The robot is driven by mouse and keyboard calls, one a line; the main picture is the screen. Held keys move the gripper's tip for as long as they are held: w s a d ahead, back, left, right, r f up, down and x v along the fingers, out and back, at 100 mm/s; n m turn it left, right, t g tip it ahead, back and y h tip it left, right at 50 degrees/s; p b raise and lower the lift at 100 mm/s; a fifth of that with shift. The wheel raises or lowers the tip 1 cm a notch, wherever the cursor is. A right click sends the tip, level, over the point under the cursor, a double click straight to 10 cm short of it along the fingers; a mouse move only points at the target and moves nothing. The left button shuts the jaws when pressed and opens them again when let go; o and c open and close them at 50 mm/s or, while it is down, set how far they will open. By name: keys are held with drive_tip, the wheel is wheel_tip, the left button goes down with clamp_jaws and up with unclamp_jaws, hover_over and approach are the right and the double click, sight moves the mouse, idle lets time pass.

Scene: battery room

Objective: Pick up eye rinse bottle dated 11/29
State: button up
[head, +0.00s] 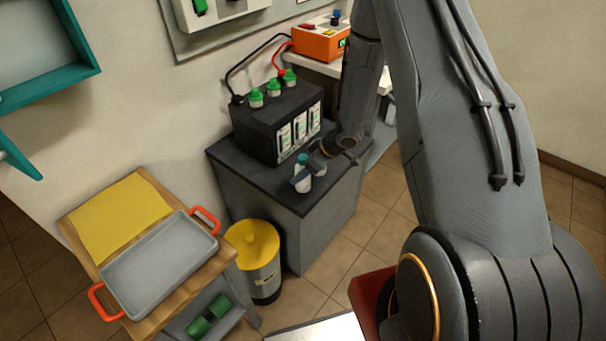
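A small white bottle (304,185) with a teal-green cap stands upright on the dark top of a grey cabinet (258,188), in front of a black battery. My gripper (306,174) is at this bottle, with a dark finger crossing its near side. The other finger is partly hidden, so I cannot tell whether the fingers touch or grip the bottle. Three small white items with green caps (273,89) stand in a row on top of the black battery (268,125). No date is readable on the bottle.
An orange charger (320,42) sits behind, with red and black cables running to the battery. At lower left, a wooden cart (75,238) carries a grey tray (158,264) with red handles. A yellow-lidded bin (252,243) stands between cart and cabinet. A teal shelf (75,82) is at upper left.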

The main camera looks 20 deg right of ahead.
drive_tip(key=shift+w+f, duration=0.1)
drive_tip(key=shift+f, duration=0.05)
drive_tip(key=c, duration=1.3)
drive_tip(key=shift+c, duration=0.2)
